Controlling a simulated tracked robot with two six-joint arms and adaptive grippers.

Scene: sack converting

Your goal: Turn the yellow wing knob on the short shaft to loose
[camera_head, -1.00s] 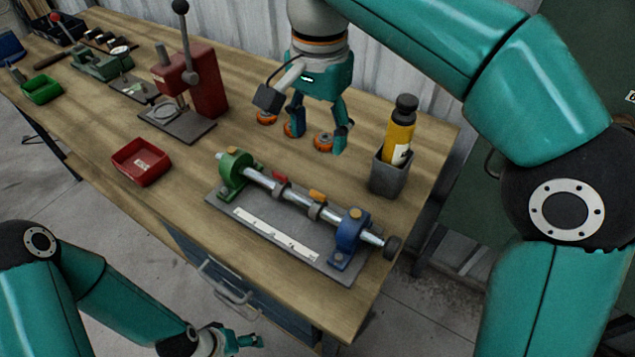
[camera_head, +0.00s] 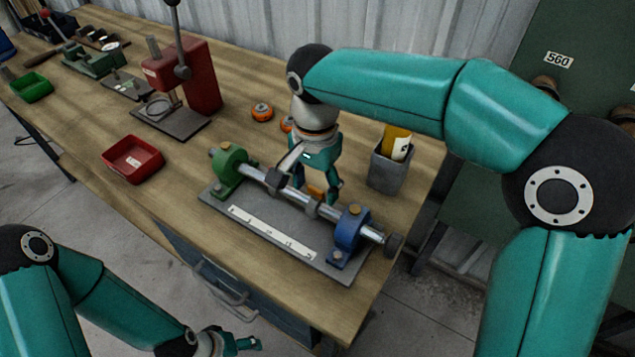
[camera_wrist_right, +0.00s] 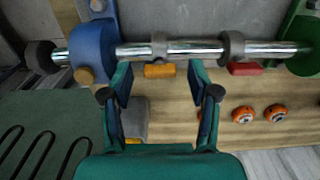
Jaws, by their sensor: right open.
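The yellow wing knob (camera_head: 314,190) sits on a grey collar on the short steel shaft (camera_head: 338,216). It shows more clearly in the right wrist view (camera_wrist_right: 160,71). My right gripper (camera_head: 317,197) is open, with its fingers at the knob. In the wrist view its fingertips (camera_wrist_right: 160,76) lie on either side of the knob, with a gap on both sides. A red knob (camera_wrist_right: 245,68) is on the neighbouring collar; my gripper hides it in the head view. My left gripper (camera_head: 240,344) is low at the bottom edge, away from the bench; its jaws are unclear.
A green stand (camera_head: 229,168) and a blue stand (camera_head: 351,229) carry the shaft. Orange discs (camera_head: 262,112) lie behind. A red tray (camera_head: 133,158) and a red press (camera_head: 190,80) stand left.

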